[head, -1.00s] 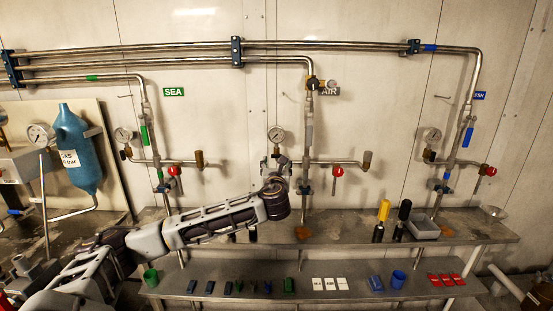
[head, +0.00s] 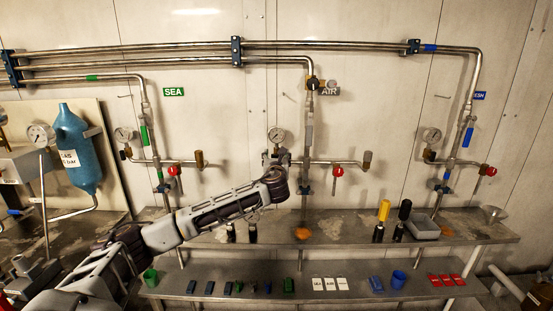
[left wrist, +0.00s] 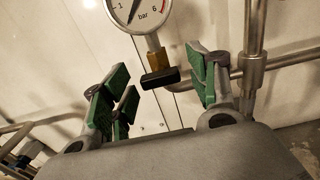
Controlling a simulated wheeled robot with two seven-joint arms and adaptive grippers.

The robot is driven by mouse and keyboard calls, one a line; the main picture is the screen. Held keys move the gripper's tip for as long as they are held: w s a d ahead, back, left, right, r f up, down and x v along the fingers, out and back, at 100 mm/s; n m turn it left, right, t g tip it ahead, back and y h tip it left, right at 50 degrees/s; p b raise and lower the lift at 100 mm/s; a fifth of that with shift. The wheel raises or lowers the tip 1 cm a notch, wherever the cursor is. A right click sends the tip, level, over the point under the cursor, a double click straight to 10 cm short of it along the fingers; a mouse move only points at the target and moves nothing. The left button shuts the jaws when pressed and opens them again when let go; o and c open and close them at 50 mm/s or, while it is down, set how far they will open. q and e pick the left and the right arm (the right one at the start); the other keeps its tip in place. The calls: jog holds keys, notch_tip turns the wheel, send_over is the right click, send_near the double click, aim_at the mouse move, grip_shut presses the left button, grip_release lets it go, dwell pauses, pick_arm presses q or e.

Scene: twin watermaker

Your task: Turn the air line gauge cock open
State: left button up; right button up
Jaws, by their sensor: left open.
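The air line gauge (head: 277,134) is a round white dial on the middle pipe drop; its lower part also shows in the left wrist view (left wrist: 138,8). Below the dial is a brass fitting (left wrist: 157,58), and under it the dark handle of the gauge cock (left wrist: 160,78), lying nearly crosswise. My left gripper (head: 277,157) is just below the dial in the head view. In the left wrist view its green-padded fingers (left wrist: 163,88) are spread, one side left of the cock handle and one side right, with no contact visible. My right gripper is not in view.
A steel air pipe (head: 308,140) runs down just right of the gripper, with a side branch carrying a red-handled valve (head: 338,171). The shelf (head: 345,226) below holds bottles and a grey tray (head: 423,228). The wall behind is close.

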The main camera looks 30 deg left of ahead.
pick_arm(q)
jog(key=shift+c, duration=0.4)
jog(key=c, duration=0.9)
jog(key=shift+c, duration=0.2)
